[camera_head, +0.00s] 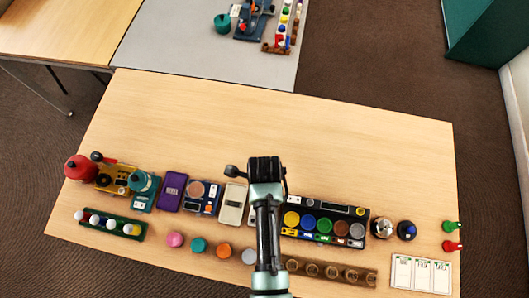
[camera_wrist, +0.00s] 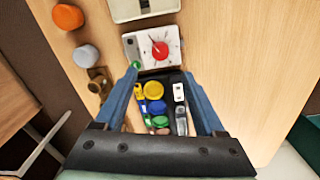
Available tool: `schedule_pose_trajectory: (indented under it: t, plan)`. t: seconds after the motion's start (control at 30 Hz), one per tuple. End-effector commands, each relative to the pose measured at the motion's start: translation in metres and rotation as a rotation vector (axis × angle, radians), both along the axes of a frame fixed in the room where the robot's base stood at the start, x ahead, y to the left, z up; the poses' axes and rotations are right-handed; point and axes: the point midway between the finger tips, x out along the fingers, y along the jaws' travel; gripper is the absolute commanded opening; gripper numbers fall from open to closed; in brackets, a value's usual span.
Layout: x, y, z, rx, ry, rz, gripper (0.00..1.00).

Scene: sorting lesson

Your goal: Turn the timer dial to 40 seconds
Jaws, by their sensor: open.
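The timer (camera_wrist: 152,47) shows in the wrist view as a white box with a red dial (camera_wrist: 160,50) on a face with tick marks. A grey strip with a green button (camera_wrist: 136,65) sits along its left side. My gripper (camera_wrist: 166,70) is open, with its two blue fingers apart, reaching toward the timer's near edge. The left fingertip appears by the green button; I cannot tell whether it touches. Nothing is between the fingers at the dial. In the head view my arm and gripper (camera_head: 264,172) hide the timer.
A dark rack with several coloured discs (camera_head: 322,206) stands right of my arm. A cream box (camera_head: 233,203) is on the left. A brown wooden rack (camera_head: 332,273) lies in front. The table's back half (camera_head: 290,120) is clear.

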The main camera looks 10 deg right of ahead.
Motion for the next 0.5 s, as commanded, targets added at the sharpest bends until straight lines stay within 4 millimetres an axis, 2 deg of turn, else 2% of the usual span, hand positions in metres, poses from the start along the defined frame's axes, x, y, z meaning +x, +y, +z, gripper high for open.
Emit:
schedule_pose_trajectory:
  t: [0.2, 0.5]
  plan:
    - [0.001, 0.0, 0.02, 0.0, -0.001, 0.0, 0.72]
    - [0.0, 0.0, 0.023, 0.0, 0.0, 0.0, 0.72]
